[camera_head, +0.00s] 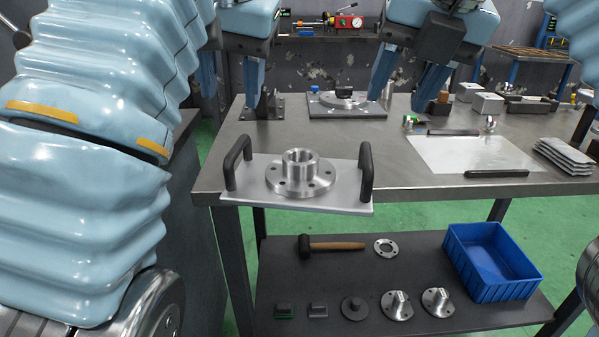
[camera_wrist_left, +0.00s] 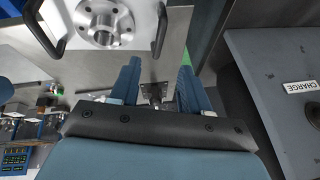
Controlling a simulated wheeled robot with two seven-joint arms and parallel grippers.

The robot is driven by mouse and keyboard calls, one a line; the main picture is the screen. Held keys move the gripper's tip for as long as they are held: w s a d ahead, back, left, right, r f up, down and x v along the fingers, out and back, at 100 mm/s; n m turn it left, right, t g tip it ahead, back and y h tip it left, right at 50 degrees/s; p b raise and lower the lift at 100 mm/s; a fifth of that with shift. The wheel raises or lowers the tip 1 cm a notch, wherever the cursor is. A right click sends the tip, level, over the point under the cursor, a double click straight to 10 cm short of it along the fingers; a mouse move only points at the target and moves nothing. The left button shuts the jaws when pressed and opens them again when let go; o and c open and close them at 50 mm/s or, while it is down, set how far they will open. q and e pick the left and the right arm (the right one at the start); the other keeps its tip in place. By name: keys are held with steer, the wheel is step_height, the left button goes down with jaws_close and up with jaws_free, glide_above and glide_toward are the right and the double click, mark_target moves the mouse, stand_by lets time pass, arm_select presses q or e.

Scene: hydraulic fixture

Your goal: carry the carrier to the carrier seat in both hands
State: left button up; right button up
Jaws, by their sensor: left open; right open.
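The carrier (camera_head: 335,199) is a light grey plate with an upright black handle at each end and a round steel flange (camera_head: 300,176) in its middle. It lies at the table's near edge, its front overhanging. My left gripper (camera_head: 230,92) is open and empty, beyond and above the left handle (camera_head: 238,160). In the left wrist view its fingers (camera_wrist_left: 160,78) are spread apart below the carrier (camera_wrist_left: 72,12), touching nothing. My right gripper (camera_head: 404,92) is open and empty, beyond and above the right handle (camera_head: 366,171). I cannot tell which fixture is the carrier seat.
A plate with a round fixture (camera_head: 348,101) and a dark bracket (camera_head: 268,108) stand at the table's back. A white sheet (camera_head: 460,154) and stacked plates (camera_head: 566,155) lie right. A lower shelf (camera_head: 285,262) holds a hammer, flanges and a blue bin (camera_head: 491,262).

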mark_target(236, 148)
arm_select(q)
steer(key=x, duration=1.3)
steer(key=shift+w+f, duration=0.1)
steer(key=shift+f, duration=0.2)
arm_select(e)
steer(key=x, duration=1.3)
steer(key=shift+w+f, duration=0.15)
steer(key=shift+f, duration=0.2)
arm_select(q)
jaws_close()
arm_select(e)
jaws_close()
arm_select(q)
steer(key=shift+r, duration=0.1)
arm_select(e)
steer(key=shift+r, duration=0.15)
